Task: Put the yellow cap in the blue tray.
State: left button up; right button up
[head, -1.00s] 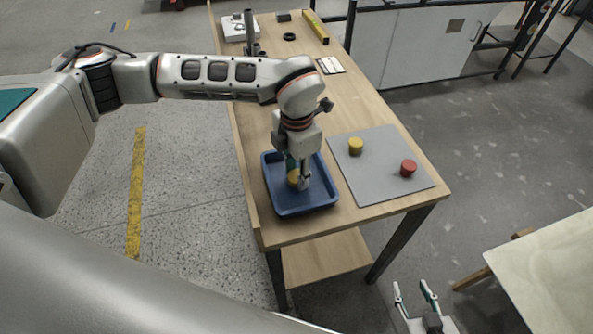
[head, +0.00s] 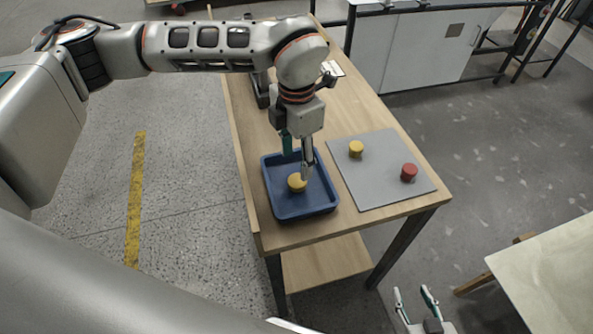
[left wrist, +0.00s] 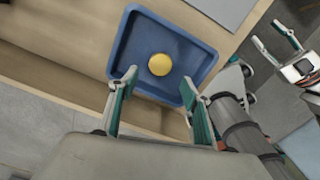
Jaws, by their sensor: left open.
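A yellow cap (head: 297,183) lies in the blue tray (head: 327,205), on its floor. In the left wrist view the yellow cap (left wrist: 160,64) sits inside the blue tray (left wrist: 122,45), beyond my fingertips. My left gripper (head: 297,160) is open and empty just above the cap, apart from it; its spread fingers also show in the left wrist view (left wrist: 159,84). A second yellow piece (head: 356,149) stands on the grey mat. My right gripper (head: 414,291) is open and empty at the bottom of the head view, away from the table.
The grey mat (head: 370,187) right of the tray also bears a red piece (head: 409,173). The wooden table's (head: 401,140) front edge is close to the tray. My left arm hides part of the table's far end. Another pale table (head: 555,275) stands at lower right.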

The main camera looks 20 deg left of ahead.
pick_arm(q)
notch_tip(320, 180, up, 5)
jog(key=shift+r, duration=0.15)
dwell(0.6)
